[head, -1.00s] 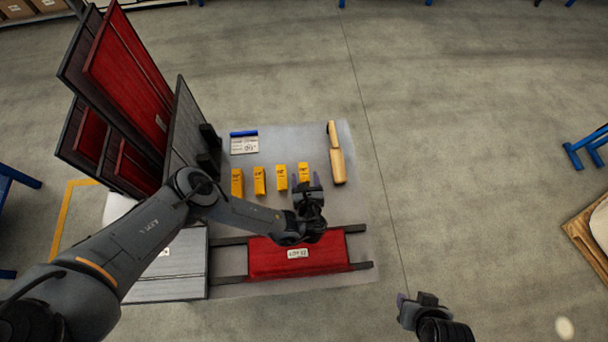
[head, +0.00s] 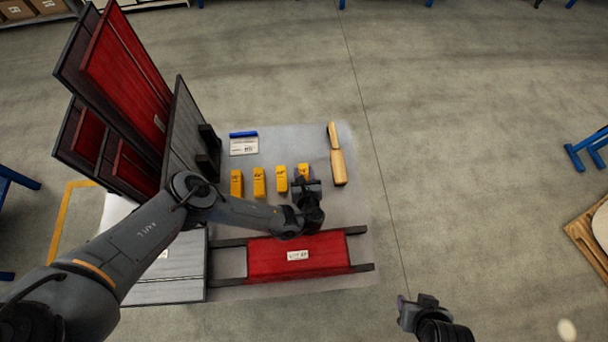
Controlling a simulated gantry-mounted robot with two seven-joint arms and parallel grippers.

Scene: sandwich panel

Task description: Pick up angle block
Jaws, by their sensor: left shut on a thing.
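Several yellow angle blocks with dark markings stand in a row on the grey table. The rightmost angle block (head: 303,169) is at my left gripper (head: 305,182), which is shut on it. The gripper covers the lower part of that block, and its fingers are partly hidden. The other yellow blocks, such as the one just left of it (head: 281,179), the middle one (head: 259,182) and the far left one (head: 236,183), stand free. My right gripper (head: 418,303) hangs over the floor, to the right of the table and apart from everything; its jaw opening is unclear.
A red panel (head: 330,257) with a white label lies on dark rails just below my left gripper. A wooden mallet-like tool (head: 338,165) lies to the right of the blocks. A blue marker (head: 243,134) and white card (head: 244,147) lie behind. Tall panels (head: 185,130) stand left.

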